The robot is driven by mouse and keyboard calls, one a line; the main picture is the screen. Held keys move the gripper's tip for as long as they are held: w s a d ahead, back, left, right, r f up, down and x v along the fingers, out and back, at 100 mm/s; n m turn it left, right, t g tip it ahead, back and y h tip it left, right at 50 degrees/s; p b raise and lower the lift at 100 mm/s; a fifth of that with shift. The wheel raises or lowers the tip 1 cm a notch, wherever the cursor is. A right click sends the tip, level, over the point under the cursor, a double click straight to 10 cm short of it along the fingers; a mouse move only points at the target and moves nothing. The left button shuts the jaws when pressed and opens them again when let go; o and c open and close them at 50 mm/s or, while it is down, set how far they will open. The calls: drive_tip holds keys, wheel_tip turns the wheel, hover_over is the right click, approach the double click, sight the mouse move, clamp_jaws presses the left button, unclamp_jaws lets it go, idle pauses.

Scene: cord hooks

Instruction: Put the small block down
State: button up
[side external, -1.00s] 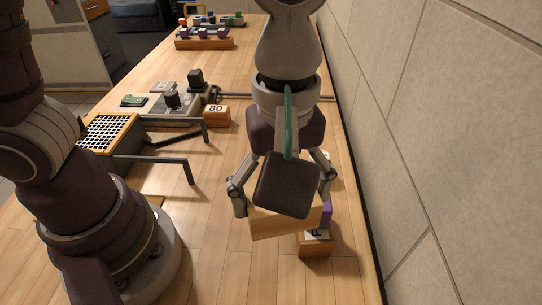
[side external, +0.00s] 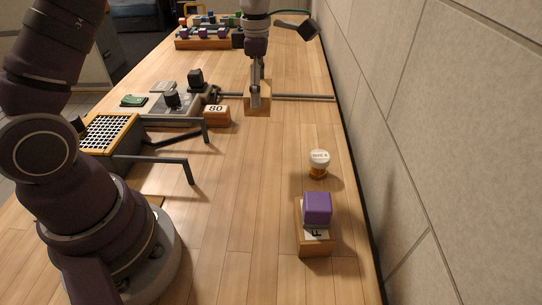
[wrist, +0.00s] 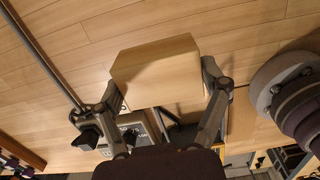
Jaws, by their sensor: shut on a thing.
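My gripper (side external: 258,88) is shut on a plain wooden block (side external: 258,103), in front of the dark rail that runs across the table in the side view. In the wrist view the block (wrist: 158,72) sits between the two fingers of my gripper (wrist: 163,88), with its broad pale face showing. I cannot tell for sure whether its underside touches the table.
A purple cube (side external: 317,208) sits on a wooden stand (side external: 315,250) at the front right. A white-capped orange bottle (side external: 319,164) stands behind it. An "80" block (side external: 216,115) and a caged box (side external: 110,133) are left. The middle of the table is clear.

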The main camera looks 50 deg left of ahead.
sight(261, 158)
wheel_tip(261, 158, down, 13)
drive_tip(key=shift+r, duration=0.1)
idle(0.3)
drive_tip(key=o, duration=1.1)
